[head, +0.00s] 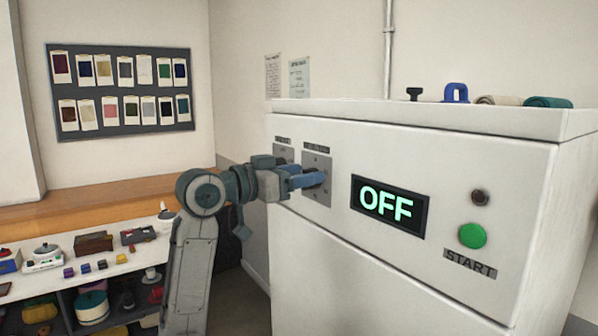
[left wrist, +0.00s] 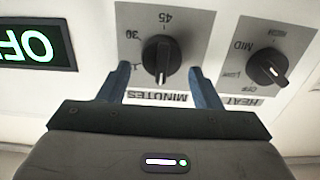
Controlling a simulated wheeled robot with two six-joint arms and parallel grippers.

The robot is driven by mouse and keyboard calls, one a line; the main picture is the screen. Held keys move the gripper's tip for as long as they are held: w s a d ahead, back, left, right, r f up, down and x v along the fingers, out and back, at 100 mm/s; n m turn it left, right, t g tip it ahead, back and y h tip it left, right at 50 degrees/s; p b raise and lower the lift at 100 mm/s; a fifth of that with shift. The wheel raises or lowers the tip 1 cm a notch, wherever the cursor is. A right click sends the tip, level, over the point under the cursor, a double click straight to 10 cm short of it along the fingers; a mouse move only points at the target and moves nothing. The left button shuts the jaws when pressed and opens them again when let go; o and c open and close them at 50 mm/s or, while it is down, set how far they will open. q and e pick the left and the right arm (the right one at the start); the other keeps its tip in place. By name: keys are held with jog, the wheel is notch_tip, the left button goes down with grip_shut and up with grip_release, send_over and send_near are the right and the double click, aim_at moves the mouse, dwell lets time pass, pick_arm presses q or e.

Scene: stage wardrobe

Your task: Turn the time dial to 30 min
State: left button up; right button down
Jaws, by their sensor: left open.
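The time dial (left wrist: 162,57) is a black round knob on a grey plate marked MINUTES, shown upside down in the left wrist view. The 30 mark is at its upper left and 45 above it. Its white pointer line lies toward the bottom of the picture, toward the MINUTES label, away from 30. My left gripper (left wrist: 160,70) is open, with one blue finger on each side of the knob and visible gaps between. In the head view the left gripper (head: 312,181) is at the dial plate (head: 318,162) and hides the knob. My right gripper is out of view.
A HEAT dial (left wrist: 268,67) sits beside the time dial. The white cabinet also bears a display (head: 388,206) reading OFF, a green START button (head: 473,236) and a dark round lamp or knob (head: 480,196). Shelves with small items (head: 90,262) stand at left.

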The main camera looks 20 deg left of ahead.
pick_arm(q)
jog(key=c, duration=1)
jog(key=shift+m, duration=0.3)
jog(key=m+b, duration=0.3)
jog(key=m, duration=0.4)
jog(key=f+m+b, duration=0.1)
jog(key=m+b, duration=0.3)
jog(key=m, duration=0.4)
jog(key=f+m+b, duration=0.1)
jog(key=m+b, duration=0.2)
jog(key=m, duration=0.5)
jog(key=shift+s+d+f, duration=0.1)
jog(key=shift+s+d, duration=0.2)
jog(key=shift+d, duration=0.1)
